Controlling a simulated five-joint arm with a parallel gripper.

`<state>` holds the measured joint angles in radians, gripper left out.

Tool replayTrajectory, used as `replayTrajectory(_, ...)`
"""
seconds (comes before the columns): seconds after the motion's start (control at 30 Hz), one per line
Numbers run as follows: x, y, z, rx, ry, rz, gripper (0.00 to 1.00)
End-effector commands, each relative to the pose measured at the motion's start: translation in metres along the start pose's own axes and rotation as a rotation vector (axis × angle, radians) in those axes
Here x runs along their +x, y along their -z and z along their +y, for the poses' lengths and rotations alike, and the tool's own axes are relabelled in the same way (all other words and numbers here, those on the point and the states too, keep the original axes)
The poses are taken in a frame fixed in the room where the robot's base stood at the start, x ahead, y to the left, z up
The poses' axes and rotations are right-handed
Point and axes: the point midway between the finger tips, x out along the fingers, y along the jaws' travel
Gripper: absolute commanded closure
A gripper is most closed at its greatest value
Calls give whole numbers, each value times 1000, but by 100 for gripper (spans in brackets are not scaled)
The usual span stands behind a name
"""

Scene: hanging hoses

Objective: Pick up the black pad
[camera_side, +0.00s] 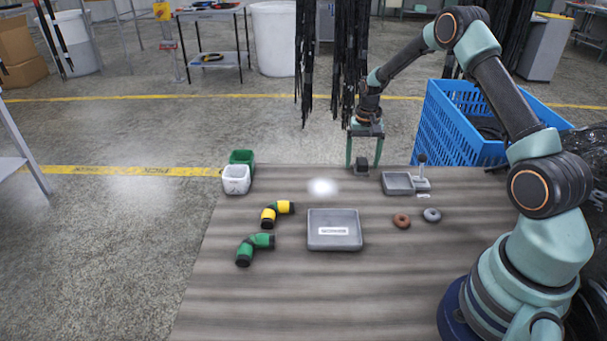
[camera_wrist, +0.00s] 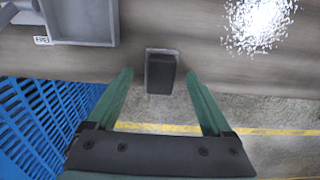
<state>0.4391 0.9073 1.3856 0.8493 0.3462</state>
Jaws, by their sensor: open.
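The black pad (camera_side: 361,170) is a small dark block near the far edge of the wooden table. In the wrist view the pad (camera_wrist: 161,76) lies in the middle, between the two fingers as seen from the camera. My gripper (camera_side: 363,165) has green fingers, spread apart, pointing down at the pad. In the wrist view the gripper (camera_wrist: 159,73) is open and empty, with a finger on each side of the pad and gaps visible. The exact height of the fingertips over the table is hard to tell.
A white granular patch (camera_side: 322,187) lies left of the pad. A grey tray (camera_side: 398,183) stands to the right, with a blue crate (camera_side: 458,125) behind. A larger grey tray (camera_side: 335,240), pipe elbows (camera_side: 268,217), rings (camera_side: 401,220) and small bins (camera_side: 237,180) are nearer or left.

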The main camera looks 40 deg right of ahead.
Motion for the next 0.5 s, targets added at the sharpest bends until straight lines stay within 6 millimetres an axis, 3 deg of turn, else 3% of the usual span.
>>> replayTrajectory(0.3, 6, 0, 0, 0, 0, 1, 15)
replayTrajectory(0.5, 6, 0, 0, 0, 0, 1, 92)
